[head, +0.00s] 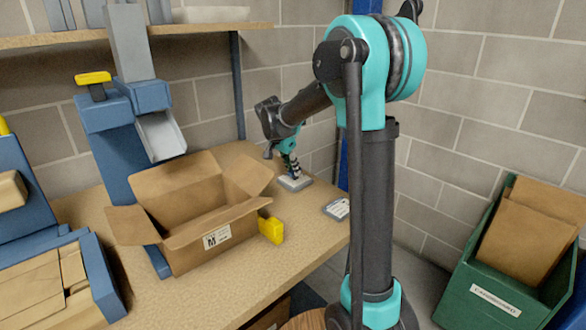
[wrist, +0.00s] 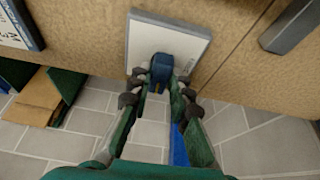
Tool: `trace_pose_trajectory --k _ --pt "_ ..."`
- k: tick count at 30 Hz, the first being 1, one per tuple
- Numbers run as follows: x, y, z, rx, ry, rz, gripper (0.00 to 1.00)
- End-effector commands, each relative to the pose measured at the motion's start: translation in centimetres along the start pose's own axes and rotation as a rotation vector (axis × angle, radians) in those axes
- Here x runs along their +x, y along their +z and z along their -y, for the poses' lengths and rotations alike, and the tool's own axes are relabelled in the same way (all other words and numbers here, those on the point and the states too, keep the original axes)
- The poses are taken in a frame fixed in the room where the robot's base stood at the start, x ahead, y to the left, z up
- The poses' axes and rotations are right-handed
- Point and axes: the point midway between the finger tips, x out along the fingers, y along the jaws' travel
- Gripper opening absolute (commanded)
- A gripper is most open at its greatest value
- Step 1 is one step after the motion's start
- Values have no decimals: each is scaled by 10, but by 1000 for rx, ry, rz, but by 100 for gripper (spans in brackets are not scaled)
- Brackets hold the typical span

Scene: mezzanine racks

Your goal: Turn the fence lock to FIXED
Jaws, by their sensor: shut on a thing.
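The fence lock appears to be a light grey plate (head: 295,184) lying on the wooden bench near its back right corner. In the wrist view the plate (wrist: 150,36) carries a dark blue knob (wrist: 162,68) at its near edge. My gripper (head: 290,168) reaches down to the plate. In the wrist view my gripper (wrist: 158,84) has its fingers on both sides of the knob and is shut on it. The fingers hide part of the knob, and I can read no FIXED mark or pointer.
An open cardboard box (head: 205,235) stands on the bench, with a yellow block (head: 271,228) at its corner. A labelled card (head: 337,209) lies near the right edge. Blue machines with yellow knobs (head: 93,78) stand left. A green cardboard bin (head: 490,270) is on the floor.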

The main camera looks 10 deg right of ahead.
Motion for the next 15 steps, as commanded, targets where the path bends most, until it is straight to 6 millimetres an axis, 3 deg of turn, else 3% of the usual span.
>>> trace_pose_trajectory --k 15 --pt "0 1 0 44 19 2 0"
